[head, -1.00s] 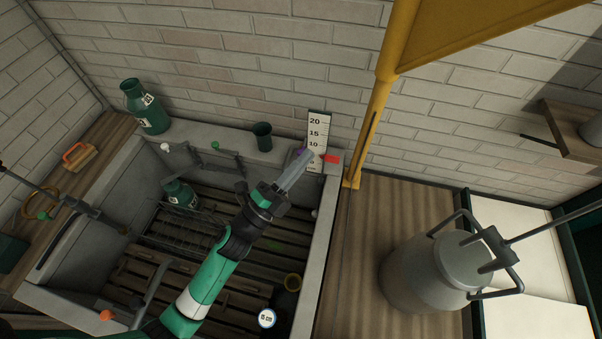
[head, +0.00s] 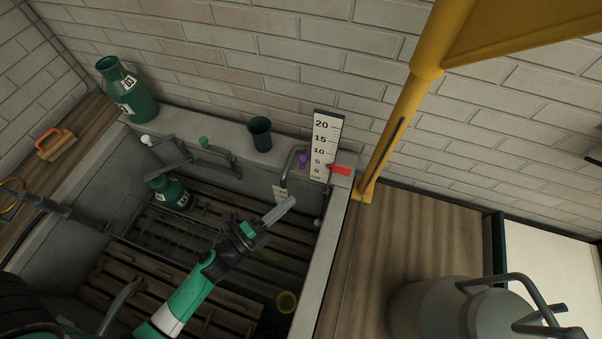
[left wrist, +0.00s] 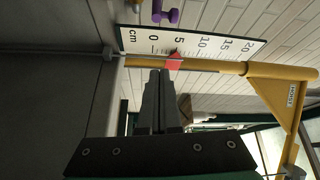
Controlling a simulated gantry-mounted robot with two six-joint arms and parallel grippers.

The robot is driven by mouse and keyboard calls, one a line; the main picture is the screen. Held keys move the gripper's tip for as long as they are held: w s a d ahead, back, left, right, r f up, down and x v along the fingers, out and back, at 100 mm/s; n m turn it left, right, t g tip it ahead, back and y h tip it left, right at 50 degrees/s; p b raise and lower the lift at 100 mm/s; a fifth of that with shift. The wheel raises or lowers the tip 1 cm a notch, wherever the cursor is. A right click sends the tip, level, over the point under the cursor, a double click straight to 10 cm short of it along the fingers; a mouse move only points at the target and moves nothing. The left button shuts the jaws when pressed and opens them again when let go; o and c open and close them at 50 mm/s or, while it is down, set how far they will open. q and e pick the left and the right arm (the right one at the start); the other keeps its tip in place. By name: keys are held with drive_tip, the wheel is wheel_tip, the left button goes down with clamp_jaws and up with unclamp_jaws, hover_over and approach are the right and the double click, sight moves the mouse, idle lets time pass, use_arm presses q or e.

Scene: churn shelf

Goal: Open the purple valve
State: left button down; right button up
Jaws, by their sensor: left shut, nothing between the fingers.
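The purple valve (head: 303,159) is a small purple handle on a grey tap at the back right of the sink, just left of the white cm scale (head: 325,142). In the left wrist view the purple valve (left wrist: 166,14) shows at the top edge, partly cut off. My left gripper (head: 287,205) is shut and empty over the sink, in front of and below the valve and apart from it. In the left wrist view its fingers (left wrist: 160,78) are together, pointing toward the scale. My right gripper is not in view.
A red pointer (head: 340,170) sits by the scale, near a yellow post (head: 395,135). Taps with white and green knobs (head: 203,141) stand to the left, and a green cup (head: 260,134) is on the ledge. A metal churn (head: 440,310) stands at right.

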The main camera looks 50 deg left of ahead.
sight(312, 168)
use_arm(q)
drive_tip(key=w, duration=0.6)
drive_tip(key=w+b, duration=0.1)
drive_tip(key=w, duration=0.3)
drive_tip(key=shift+r, duration=0.35)
drive_tip(key=a, duration=0.2)
drive_tip(key=s+a+p, duration=0.1)
drive_tip(key=shift+a+f, duration=0.2)
drive_tip(key=shift+f, duration=0.1)
drive_tip(key=shift+s+a, duration=0.1)
drive_tip(key=shift+a, duration=0.1)
drive_tip(key=shift+f, duration=0.1)
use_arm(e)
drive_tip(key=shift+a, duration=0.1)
use_arm(q)
drive_tip(key=shift+s+a, duration=0.2)
drive_tip(key=shift+a, duration=0.1)
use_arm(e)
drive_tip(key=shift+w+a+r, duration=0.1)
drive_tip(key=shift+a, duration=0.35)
